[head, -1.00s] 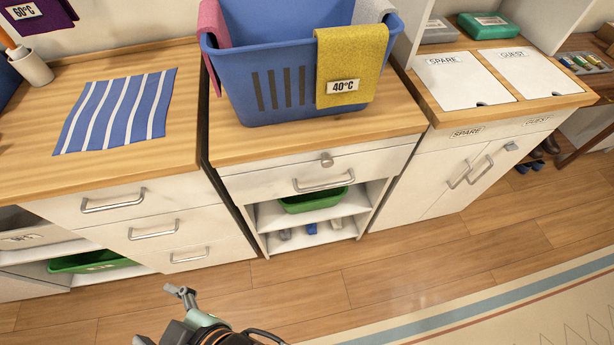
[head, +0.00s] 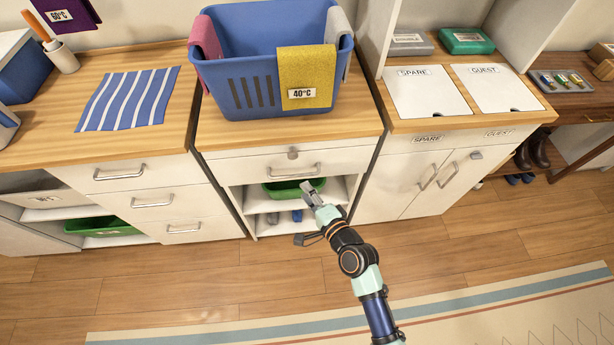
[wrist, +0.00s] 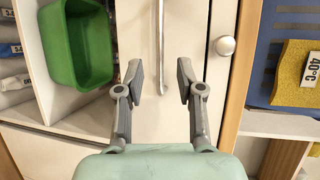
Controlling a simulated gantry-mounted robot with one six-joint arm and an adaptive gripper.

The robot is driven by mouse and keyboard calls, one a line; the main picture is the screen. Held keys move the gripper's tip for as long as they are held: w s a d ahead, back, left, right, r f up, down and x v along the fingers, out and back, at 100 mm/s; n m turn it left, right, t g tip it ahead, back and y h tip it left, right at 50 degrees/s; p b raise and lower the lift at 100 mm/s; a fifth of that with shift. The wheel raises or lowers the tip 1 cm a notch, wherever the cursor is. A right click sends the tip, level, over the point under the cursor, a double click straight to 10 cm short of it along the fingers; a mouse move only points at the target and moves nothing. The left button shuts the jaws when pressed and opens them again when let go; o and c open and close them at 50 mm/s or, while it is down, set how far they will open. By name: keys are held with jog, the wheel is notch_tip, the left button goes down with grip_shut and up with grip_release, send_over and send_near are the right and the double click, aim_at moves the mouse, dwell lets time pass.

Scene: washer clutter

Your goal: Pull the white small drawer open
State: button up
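The white small drawer (head: 265,168) is in the middle cabinet under the blue basket and looks shut. Its metal bar handle (head: 293,171) runs level across the front. In the wrist view the drawer front (wrist: 190,120) is turned on its side and the handle (wrist: 160,40) runs up and down. My gripper (head: 308,188) is in front of the cabinet, just below the right part of the handle. In the wrist view my gripper (wrist: 160,76) is open, with the handle's near end between its fingers in the picture. I cannot tell whether they touch.
A round knob (wrist: 225,46) sits above the drawer. A green bin (head: 281,190) stands on the shelf below it. The blue basket (head: 240,95) with hanging cloths is on the countertop. Other drawers (head: 118,172) are to the left, cupboard doors (head: 420,185) to the right. The floor in front is clear.

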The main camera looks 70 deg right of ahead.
aim_at(297, 175)
jog(key=shift+m, duration=0.3)
jog(key=x, duration=0.2)
jog(key=b+x, duration=0.1)
jog(key=x, duration=0.2)
jog(key=b+x, duration=0.1)
jog(key=x, duration=0.2)
jog(key=shift+s+d+f, duration=0.1)
jog(key=shift+s+d, duration=0.05)
jog(key=shift+d, duration=0.25)
grip_shut()
